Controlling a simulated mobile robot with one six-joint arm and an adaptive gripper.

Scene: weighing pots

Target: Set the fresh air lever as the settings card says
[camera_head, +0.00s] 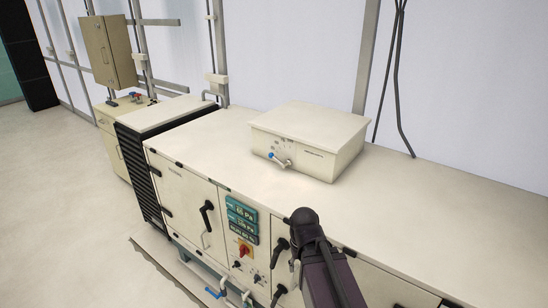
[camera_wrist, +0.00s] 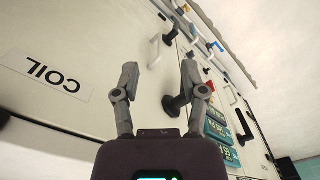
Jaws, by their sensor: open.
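A small lever with a blue knob (camera_head: 271,155) is on the front face of the cream box (camera_head: 315,125) on top of the long cabinet. I cannot tell from any label whether this is the fresh air lever. Another blue handle (camera_head: 212,292) is low on the cabinet front; a blue handle (camera_wrist: 216,46) also shows in the wrist view. No settings card can be made out. My gripper (camera_wrist: 160,80) is open and empty in the wrist view, in front of the cabinet's door panels. A black door handle (camera_wrist: 178,102) shows beyond its right finger. In the head view its fingers are hidden.
The cabinet front has teal displays (camera_head: 242,218), a red switch (camera_head: 244,250) and black door handles (camera_head: 206,213). A panel marked COIL (camera_wrist: 45,75) is left of my gripper. The cabinet top (camera_head: 430,185) right of the box is clear. Black cables (camera_head: 395,90) hang behind.

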